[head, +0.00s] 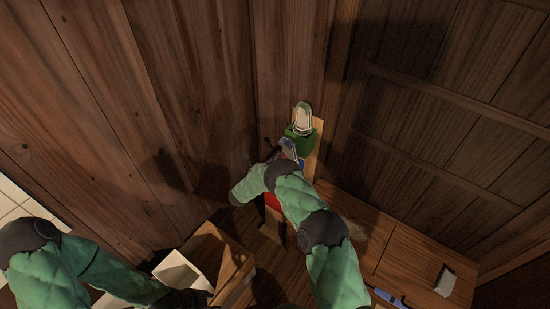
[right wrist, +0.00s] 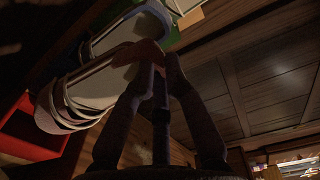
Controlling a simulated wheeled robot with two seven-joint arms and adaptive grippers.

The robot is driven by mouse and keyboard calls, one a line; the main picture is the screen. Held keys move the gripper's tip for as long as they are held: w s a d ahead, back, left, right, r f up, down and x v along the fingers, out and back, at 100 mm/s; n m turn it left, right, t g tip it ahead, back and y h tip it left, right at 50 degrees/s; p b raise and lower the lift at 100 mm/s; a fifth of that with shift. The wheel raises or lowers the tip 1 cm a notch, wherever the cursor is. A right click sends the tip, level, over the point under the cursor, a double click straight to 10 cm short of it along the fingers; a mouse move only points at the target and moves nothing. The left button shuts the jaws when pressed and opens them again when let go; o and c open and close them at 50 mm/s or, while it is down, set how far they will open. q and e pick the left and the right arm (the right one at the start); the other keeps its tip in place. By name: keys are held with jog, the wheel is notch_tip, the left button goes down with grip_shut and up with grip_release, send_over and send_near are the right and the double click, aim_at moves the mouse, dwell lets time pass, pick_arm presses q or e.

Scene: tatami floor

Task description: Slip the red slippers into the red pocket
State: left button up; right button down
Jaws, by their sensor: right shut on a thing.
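A pair of slippers (right wrist: 85,95) with pale grey soles and dark red edges shows in the right wrist view. My right gripper (right wrist: 155,62) is shut on their near end. The red pocket (right wrist: 28,132) is at the left of that view, beside the slippers. Whether the slippers touch the pocket's opening cannot be told. My left gripper (head: 188,298) is low at the left, dark; its jaws are unclear.
Above the red pocket are a blue pocket (head: 291,150) and a green pocket (head: 301,142) with pale slippers (head: 303,117). An open box (head: 232,272) stands below left. A cabinet (head: 405,262) at right bears a white object (head: 445,281). Wooden walls close the corner.

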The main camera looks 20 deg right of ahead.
jog(key=shift+f+b, duration=1.9)
jog(key=shift+f, duration=2.8)
jog(key=c, duration=1.2)
grip_release()
jog(key=shift+a, duration=0.1)
jog(key=v, duration=1.2)
jog(key=shift+f, duration=0.1)
